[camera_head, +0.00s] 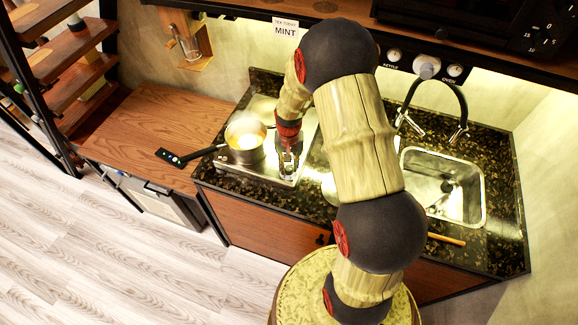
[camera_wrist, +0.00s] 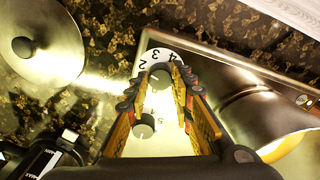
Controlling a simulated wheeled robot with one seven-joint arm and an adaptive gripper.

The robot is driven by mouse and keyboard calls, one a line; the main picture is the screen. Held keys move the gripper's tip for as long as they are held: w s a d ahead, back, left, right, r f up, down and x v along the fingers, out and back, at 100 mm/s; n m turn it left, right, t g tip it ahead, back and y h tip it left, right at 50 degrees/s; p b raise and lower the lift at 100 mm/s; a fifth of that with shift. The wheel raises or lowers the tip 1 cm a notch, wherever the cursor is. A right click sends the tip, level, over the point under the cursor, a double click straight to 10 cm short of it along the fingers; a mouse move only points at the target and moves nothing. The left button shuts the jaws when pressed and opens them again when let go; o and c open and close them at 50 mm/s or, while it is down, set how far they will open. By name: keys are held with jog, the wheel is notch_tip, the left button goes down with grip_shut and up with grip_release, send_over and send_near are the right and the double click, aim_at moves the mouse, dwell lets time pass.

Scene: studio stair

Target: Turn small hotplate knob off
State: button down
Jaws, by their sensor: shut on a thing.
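The steel hotplate (camera_head: 257,171) sits on the dark speckled counter at the left of the sink. My gripper (camera_head: 290,160) points down at its front right part. In the wrist view my gripper (camera_wrist: 159,73) is shut on a grey round knob (camera_wrist: 160,77), with one finger on each side. The white dial around this knob shows the numbers 2, 3 and 4. A second knob (camera_wrist: 145,126) shows nearer the palm, between the fingers, with a 5 beside it. The held knob's pointer mark is too small to read. My arm hides part of the hotplate in the head view.
A saucepan (camera_head: 245,150) with yellow contents stands on the hotplate, its black handle pointing left; its wall also shows close to my gripper in the wrist view (camera_wrist: 250,110). A round metal lid (camera_wrist: 45,62) lies on the counter. The sink (camera_head: 480,190) is at right.

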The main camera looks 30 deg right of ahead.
jog(key=n, duration=0.5)
jog(key=shift+n+b, duration=0.3)
jog(key=n, duration=0.5)
jog(key=shift+n, duration=0.3)
jog(key=n, duration=0.5)
jog(key=shift+b, duration=0.35)
jog(key=shift+n, duration=2.3)
jog(key=c, duration=1.5)
grip_release()
jog(key=shift+c, duration=0.2)
